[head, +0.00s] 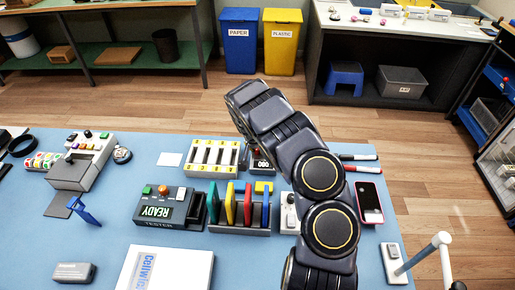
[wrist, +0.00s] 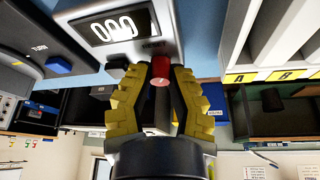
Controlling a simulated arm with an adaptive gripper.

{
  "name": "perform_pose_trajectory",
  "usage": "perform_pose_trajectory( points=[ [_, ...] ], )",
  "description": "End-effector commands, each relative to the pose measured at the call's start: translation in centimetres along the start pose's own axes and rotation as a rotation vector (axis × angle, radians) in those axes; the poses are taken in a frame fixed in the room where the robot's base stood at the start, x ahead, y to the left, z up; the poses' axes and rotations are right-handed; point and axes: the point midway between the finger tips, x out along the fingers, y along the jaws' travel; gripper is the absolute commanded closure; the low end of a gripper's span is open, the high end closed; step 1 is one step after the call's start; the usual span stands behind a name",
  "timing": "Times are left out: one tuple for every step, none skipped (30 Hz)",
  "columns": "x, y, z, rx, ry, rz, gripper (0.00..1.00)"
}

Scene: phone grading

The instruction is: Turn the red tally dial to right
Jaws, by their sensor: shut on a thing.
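The red tally dial (wrist: 160,76) is a small red knob on the face of a grey tally counter (wrist: 160,42) in the wrist view. The counter's window (wrist: 113,25) reads 000. My gripper (wrist: 161,72) has yellow-padded fingers on both sides of the dial, shut on it. In the head view the counter (head: 262,160) is partly covered by my arm, and my fingers and the dial cannot be made out there.
A white rack with yellow labels (head: 213,157) stands left of the counter. A slotted holder with coloured cards (head: 240,229) and a tester reading READY (head: 163,208) are nearer. Markers (head: 358,157) and a phone (head: 369,202) lie right of my arm.

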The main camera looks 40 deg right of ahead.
Motion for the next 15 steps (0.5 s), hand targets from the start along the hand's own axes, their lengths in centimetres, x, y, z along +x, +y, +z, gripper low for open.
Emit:
perform_pose_trajectory(
  points=[
    [0.18, -0.01, 0.26, 0.016, -0.005, 0.007, 1.00],
    [0.19, 0.00, 0.26, 0.025, -0.005, 0.011, 1.00],
    [0.18, -0.01, 0.26, 0.038, -0.005, 0.015, 1.00],
    [0.19, 0.00, 0.27, 0.045, -0.005, 0.018, 1.00],
    [0.18, 0.00, 0.27, 0.053, -0.006, 0.021, 1.00],
    [0.18, 0.00, 0.27, 0.059, -0.006, 0.024, 1.00],
    [0.18, 0.02, 0.27, 0.063, -0.006, 0.027, 1.00],
    [0.17, 0.02, 0.27, 0.068, -0.006, 0.029, 1.00],
    [0.17, 0.03, 0.28, 0.072, -0.006, 0.031, 1.00],
    [0.17, 0.03, 0.28, 0.074, -0.006, 0.031, 1.00],
    [0.17, 0.03, 0.28, 0.075, -0.007, 0.032, 1.00],
    [0.17, 0.04, 0.29, 0.077, -0.007, 0.033, 1.00],
    [0.17, 0.04, 0.29, 0.078, -0.007, 0.033, 1.00],
    [0.17, 0.05, 0.30, 0.078, -0.007, 0.034, 1.00],
    [0.17, 0.05, 0.30, 0.078, -0.007, 0.034, 1.00]
  ],
)
